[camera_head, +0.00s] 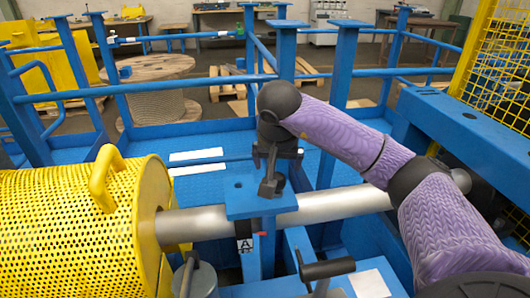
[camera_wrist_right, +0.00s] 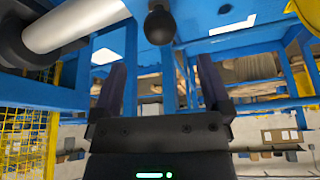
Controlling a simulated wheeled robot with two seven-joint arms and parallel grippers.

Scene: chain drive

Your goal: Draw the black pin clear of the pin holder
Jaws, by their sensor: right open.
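A black handled piece (camera_head: 328,269), which looks like the black pin, stands at the bottom of the head view; its lower part is out of sight. A dark round knob (camera_wrist_right: 160,26) shows in the wrist view beyond the fingers; I cannot tell whether it is the same piece. The pin holder cannot be clearly told apart from the blue frame. My right gripper (camera_head: 270,172) hangs over a blue plate (camera_head: 243,207), behind the black piece. In the wrist view its fingers (camera_wrist_right: 163,88) are apart with nothing between them. My left gripper is not in view.
A grey shaft (camera_head: 340,204) runs across below the gripper. A yellow perforated guard (camera_head: 70,225) with a handle fills the left. A grey cylinder (camera_head: 200,281) stands at the front. Blue rails (camera_head: 200,87) cross behind, and yellow mesh (camera_head: 500,85) closes the right.

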